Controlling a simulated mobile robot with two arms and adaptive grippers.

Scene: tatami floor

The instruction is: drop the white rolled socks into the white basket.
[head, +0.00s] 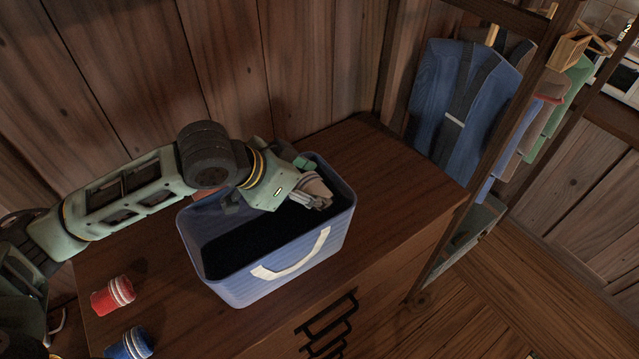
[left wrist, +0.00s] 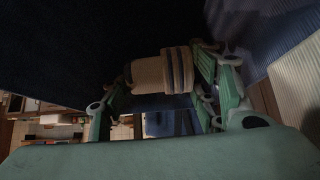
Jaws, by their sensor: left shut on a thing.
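The white rolled socks (head: 316,190), off-white with dark stripes, are gripped by my left gripper (head: 308,184). In the left wrist view the socks (left wrist: 150,74) sit between the green fingers, with the stripes towards the right finger. The gripper and socks show over the right part of the basket opening; I cannot tell how far below the rim they are. The basket (head: 285,266) looks blue, with a pale handle on its front and a dark inside whose bottom cannot be made out. My right gripper is not in view.
The basket stands on a wooden chest (head: 400,190). Red rolled socks (head: 113,296) and blue rolled socks (head: 128,344) lie on it at the lower left. A plank wall (head: 300,60) is behind. Clothes (head: 462,105) hang on a rack at the right.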

